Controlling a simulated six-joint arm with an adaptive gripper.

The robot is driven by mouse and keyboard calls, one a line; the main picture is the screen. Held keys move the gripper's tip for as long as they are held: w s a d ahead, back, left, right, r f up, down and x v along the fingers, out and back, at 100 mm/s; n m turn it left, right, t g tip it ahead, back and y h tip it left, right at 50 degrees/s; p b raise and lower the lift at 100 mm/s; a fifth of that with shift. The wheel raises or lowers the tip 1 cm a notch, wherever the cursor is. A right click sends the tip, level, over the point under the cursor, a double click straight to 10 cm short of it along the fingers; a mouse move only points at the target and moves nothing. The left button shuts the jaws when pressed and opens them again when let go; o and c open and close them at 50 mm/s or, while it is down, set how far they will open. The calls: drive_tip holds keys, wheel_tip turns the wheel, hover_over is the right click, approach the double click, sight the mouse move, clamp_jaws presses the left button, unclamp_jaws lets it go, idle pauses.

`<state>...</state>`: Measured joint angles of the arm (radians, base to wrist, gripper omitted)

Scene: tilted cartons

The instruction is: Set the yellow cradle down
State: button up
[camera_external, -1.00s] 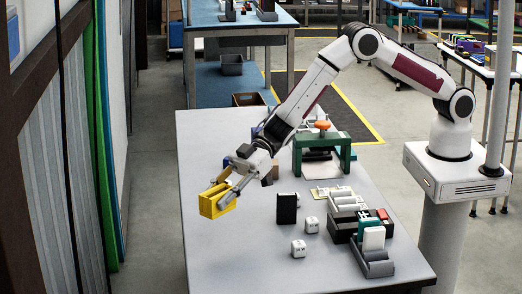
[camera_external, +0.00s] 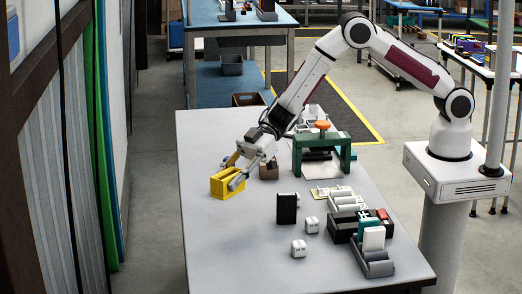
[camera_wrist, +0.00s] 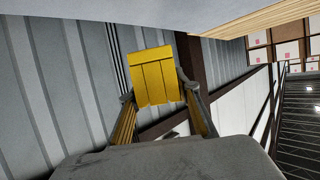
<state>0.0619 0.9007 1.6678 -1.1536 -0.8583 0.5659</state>
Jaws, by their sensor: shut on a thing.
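The yellow cradle (camera_external: 227,184) is a slatted, box-like piece at the left part of the grey table (camera_external: 215,245). My gripper (camera_external: 238,174) reaches it from the upper right and is shut on it. The cradle looks close to upright, at or just above the table top; I cannot tell whether it touches. In the wrist view the cradle (camera_wrist: 154,76) sits between the two fingers of my gripper (camera_wrist: 158,97). Its far side is hidden.
A green frame with an orange knob (camera_external: 323,146) stands at the back right, with a brown box (camera_external: 268,169) beside it. The table's front left is clear.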

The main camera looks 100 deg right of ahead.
drive_tip(key=shift+f, duration=3.15)
drive_tip(key=shift+f, duration=1.85)
drive_tip(key=shift+f, duration=0.15)
drive_tip(key=o, duration=1.1)
drive_tip(key=shift+o, duration=0.2)
